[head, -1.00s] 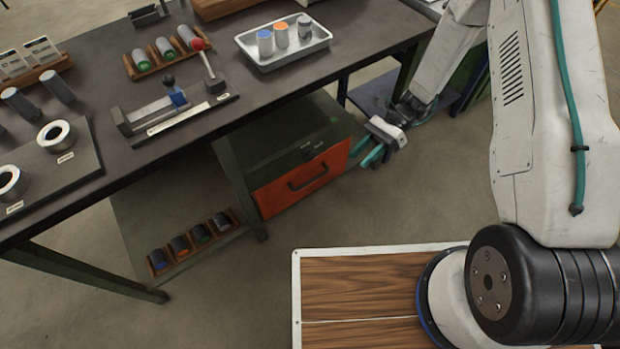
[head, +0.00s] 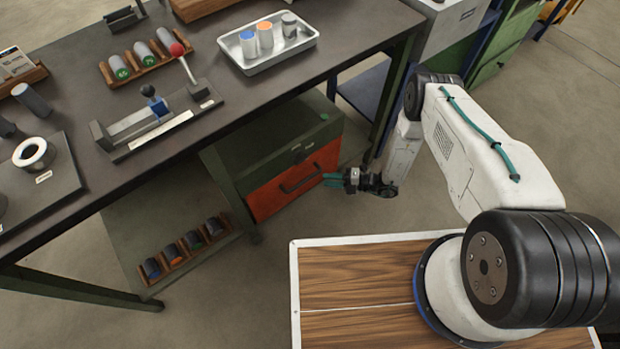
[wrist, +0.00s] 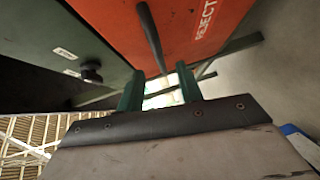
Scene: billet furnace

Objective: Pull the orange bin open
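The orange bin (head: 275,197) sits in the green cabinet under the bench, its front looking flush with the cabinet. It also fills the upper part of the wrist view (wrist: 188,22), with the word REJECT on it. Its dark bar handle (head: 296,185) also shows in the wrist view (wrist: 150,38). My gripper (head: 326,180) is at the right end of the handle, in front of the bin. In the wrist view its two green fingers (wrist: 158,80) stand apart, with the handle's near end just beyond them. I cannot tell whether they touch it.
The green cabinet (head: 272,137) has a dark knob (wrist: 91,72) beside the bin. The bench top (head: 235,115) overhangs it. A low shelf (head: 145,222) with several small cylinders lies left. Floor in front of the bin is clear up to my wooden-topped base.

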